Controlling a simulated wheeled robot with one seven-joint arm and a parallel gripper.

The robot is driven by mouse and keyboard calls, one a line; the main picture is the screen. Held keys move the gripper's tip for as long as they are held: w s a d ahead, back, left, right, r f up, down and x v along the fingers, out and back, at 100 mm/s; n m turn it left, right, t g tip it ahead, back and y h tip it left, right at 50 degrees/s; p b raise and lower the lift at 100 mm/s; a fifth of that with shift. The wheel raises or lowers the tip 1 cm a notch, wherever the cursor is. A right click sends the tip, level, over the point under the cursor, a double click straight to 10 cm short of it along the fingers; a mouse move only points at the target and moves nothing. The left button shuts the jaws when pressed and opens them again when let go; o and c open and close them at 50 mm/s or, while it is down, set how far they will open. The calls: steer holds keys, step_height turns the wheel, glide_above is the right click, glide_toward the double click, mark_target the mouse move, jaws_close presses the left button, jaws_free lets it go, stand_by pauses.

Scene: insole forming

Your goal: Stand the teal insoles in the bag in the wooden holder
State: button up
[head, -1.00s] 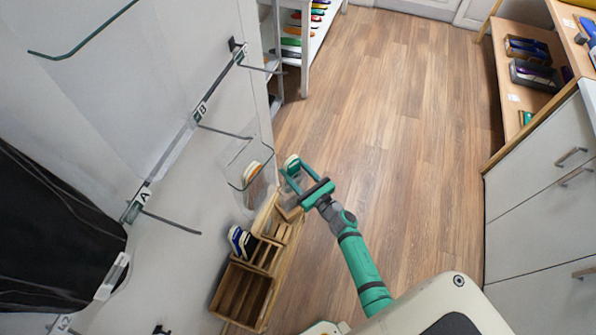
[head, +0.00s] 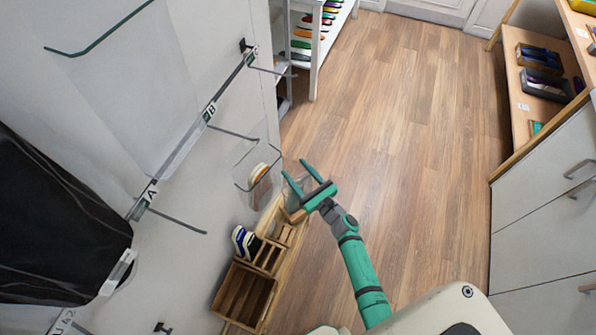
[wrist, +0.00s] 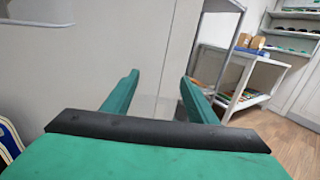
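My gripper (head: 303,175) is above the far end of the wooden holder, its two teal fingers spread apart. In the wrist view my gripper (wrist: 165,88) shows no insole between the fingers, only a faint pale translucent patch. I cannot tell whether that patch is a bag. The wooden holder (head: 222,292) runs along the wall at lower left, with a large compartment in front and smaller ones behind. I cannot make out the teal insoles; the holder's far end is partly hidden by my gripper.
Blue-and-white insoles (head: 245,241) stand at the holder's left side. An orange-striped insole (head: 258,174) is in a clear wall pocket (head: 240,178) left of my gripper. Wall rods (head: 177,221) stick out at left. The wooden floor (head: 400,170) to the right is clear.

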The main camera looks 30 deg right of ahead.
mark_target(301, 186)
steer(key=s+f, duration=0.1)
steer(key=f, duration=0.2)
steer(key=s+d+f+g, duration=0.1)
steer(key=f, duration=0.3)
steer(key=s+f+g, duration=0.1)
steer(key=f, duration=0.2)
steer(key=shift+s+d+f+m+h, duration=0.1)
steer(key=shift+d+f+m+h, duration=0.25)
steer(key=shift+d+m+h, duration=0.05)
steer(key=shift+s+d+r, duration=0.1)
steer(key=shift+s+r, duration=0.15)
steer(key=shift+r, duration=0.05)
steer(key=s+r+t, duration=0.2)
steer(key=s+r, duration=0.5)
steer(key=r, duration=0.2)
steer(key=shift+n+y, duration=0.4)
steer(key=shift+r, duration=0.2)
